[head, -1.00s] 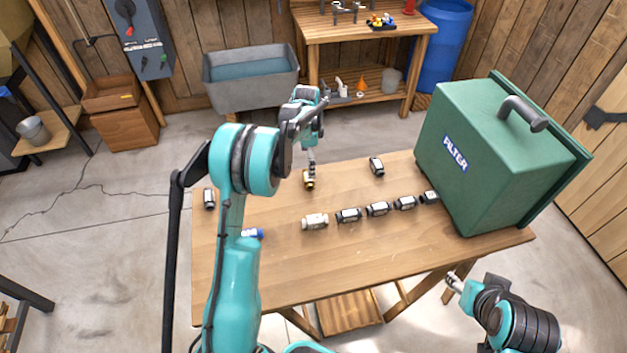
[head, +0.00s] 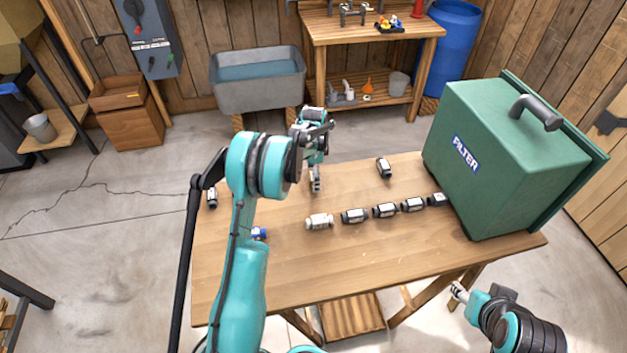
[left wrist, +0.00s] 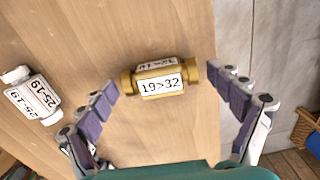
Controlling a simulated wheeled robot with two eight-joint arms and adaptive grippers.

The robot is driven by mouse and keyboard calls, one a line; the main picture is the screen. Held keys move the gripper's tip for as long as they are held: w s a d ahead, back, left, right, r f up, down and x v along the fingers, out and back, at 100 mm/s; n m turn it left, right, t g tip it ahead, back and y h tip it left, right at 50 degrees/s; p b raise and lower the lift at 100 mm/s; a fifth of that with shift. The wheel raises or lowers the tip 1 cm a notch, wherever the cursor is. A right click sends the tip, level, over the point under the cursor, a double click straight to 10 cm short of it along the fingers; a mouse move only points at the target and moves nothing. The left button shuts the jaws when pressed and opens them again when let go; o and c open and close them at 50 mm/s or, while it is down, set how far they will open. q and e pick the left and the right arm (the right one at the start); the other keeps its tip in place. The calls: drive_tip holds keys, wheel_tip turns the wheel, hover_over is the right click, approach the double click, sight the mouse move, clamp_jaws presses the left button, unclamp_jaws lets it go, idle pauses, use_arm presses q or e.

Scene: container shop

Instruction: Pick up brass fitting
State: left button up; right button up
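The brass fitting (left wrist: 160,84) lies on the tabletop in the left wrist view, with a white label reading 19>32. My left gripper (head: 316,187) is open over the table's back half in the head view. In the left wrist view its two fingers stand apart, one on each side of the fitting's ends, with small gaps and no visible contact. In the head view the gripper hides the fitting. My right gripper (head: 459,291) is beyond the table's front right edge, too small to tell its opening.
A white fitting (head: 319,221) labelled 25-19 and several dark fittings (head: 385,210) form a row towards the green filter box (head: 500,165). Another dark fitting (head: 384,167) lies behind them. A blue fitting (head: 259,233) is partly behind my left arm. The table's front is clear.

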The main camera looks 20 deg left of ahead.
use_arm(q)
drive_tip(key=c, duration=0.8)
drive_tip(key=shift+r, duration=0.1)
